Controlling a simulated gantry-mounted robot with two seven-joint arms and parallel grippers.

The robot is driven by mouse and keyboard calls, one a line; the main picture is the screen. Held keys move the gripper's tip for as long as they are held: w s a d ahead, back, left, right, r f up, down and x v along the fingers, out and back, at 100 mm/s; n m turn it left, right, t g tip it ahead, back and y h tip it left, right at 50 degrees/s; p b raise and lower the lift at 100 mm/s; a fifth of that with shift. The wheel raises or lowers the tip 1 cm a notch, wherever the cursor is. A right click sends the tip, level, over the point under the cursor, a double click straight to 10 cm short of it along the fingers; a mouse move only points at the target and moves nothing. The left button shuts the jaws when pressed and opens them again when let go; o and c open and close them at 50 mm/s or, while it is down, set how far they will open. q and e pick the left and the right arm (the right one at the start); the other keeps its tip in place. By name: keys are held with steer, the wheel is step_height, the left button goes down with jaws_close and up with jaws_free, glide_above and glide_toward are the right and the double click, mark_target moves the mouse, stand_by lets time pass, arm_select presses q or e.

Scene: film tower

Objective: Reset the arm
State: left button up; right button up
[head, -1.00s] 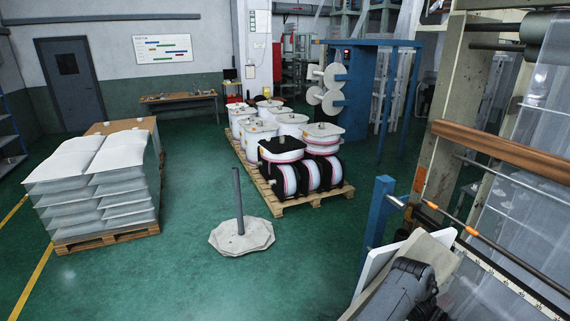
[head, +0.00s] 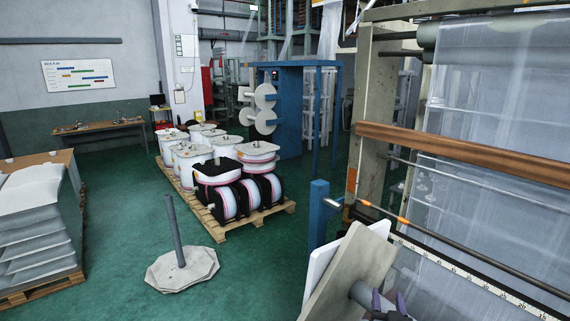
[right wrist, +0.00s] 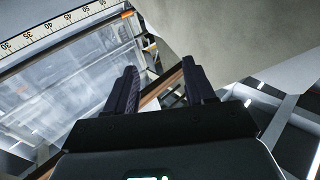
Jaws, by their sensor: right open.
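My right gripper (head: 388,302) is at the bottom of the head view, in front of the film tower, beside a pale tilted panel (head: 352,268). In the right wrist view its two dark fingers (right wrist: 159,72) stand apart with nothing between them. The panel shows there as a large light surface (right wrist: 250,35) beyond the right finger. My left gripper is in neither view.
The film tower (head: 364,110) with its brown roller (head: 470,150), clear film (head: 500,110) and ruler strip (head: 480,280) fills the right side. A blue post (head: 318,215) stands by the panel.

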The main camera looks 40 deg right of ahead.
steer(key=w+a+f+n+y, duration=0.1)
steer(key=a+f+n+y, duration=0.45)
steer(key=a, duration=0.55)
steer(key=w+a+f+n+y, duration=0.1)
steer(key=a+f+n+y, duration=0.2)
steer(key=a+f+y, duration=0.6)
steer(key=s+a+f+n+g+y, duration=0.1)
steer(key=s+a+n+g, duration=0.2)
steer(key=s+a, duration=0.35)
steer(key=s+a+f+n+g+y, duration=0.1)
steer(key=s+a+f+n+g, duration=0.15)
steer(key=a, duration=0.75)
step_height(320, 180, up, 16)
steer(key=s+g+p, duration=0.1)
steer(key=p, duration=1.4)
steer(key=shift+s+r, duration=0.15)
steer(key=shift+h, duration=0.25)
